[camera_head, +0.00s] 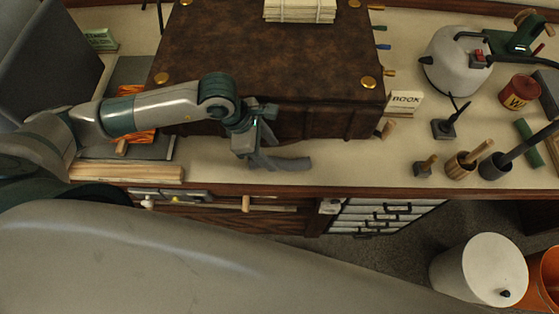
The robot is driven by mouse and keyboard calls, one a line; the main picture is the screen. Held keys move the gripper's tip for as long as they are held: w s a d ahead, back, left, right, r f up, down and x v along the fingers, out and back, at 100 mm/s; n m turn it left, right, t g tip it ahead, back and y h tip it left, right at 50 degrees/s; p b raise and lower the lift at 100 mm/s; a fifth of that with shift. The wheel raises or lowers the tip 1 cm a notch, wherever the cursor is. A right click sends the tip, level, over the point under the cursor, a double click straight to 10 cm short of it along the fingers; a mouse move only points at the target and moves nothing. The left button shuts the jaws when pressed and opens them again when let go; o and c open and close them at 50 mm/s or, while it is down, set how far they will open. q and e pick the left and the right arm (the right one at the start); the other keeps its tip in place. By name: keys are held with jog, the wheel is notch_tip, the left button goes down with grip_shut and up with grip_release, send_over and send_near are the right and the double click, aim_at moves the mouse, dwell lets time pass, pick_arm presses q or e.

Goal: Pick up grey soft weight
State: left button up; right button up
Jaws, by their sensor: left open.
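A grey, curved, sausage-like soft weight (291,164) lies on the pale worktop, just in front of the large brown leather-covered book or case. Its left end is partly hidden by my left gripper. My left gripper (256,155) is open and points down at the left end of the weight. I cannot tell whether its fingers touch the weight or are around it. My right gripper is not in view.
The large brown case (270,60) with brass corners stands close behind. A strip of pale wood (127,171) lies to the left. A "BOOK" card (404,102), a small dark stand (444,128) and tool pots (461,165) are to the right. The worktop's front edge is near.

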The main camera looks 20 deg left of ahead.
aim_at(280, 161)
pick_arm(q)
jog(key=shift+d+f+p, duration=0.15)
jog(key=shift+f+p, duration=0.1)
jog(key=shift+p, duration=0.05)
jog(key=x, duration=0.1)
jog(key=p+x, duration=0.1)
jog(key=x, duration=0.1)
jog(key=shift+w+p, duration=0.2)
jog(key=shift+p, duration=0.1)
jog(key=shift+d+f, duration=0.1)
jog(key=shift+f, duration=0.45)
grip_shut()
jog(key=shift+w+r, duration=0.1)
jog(key=shift+r, duration=0.1)
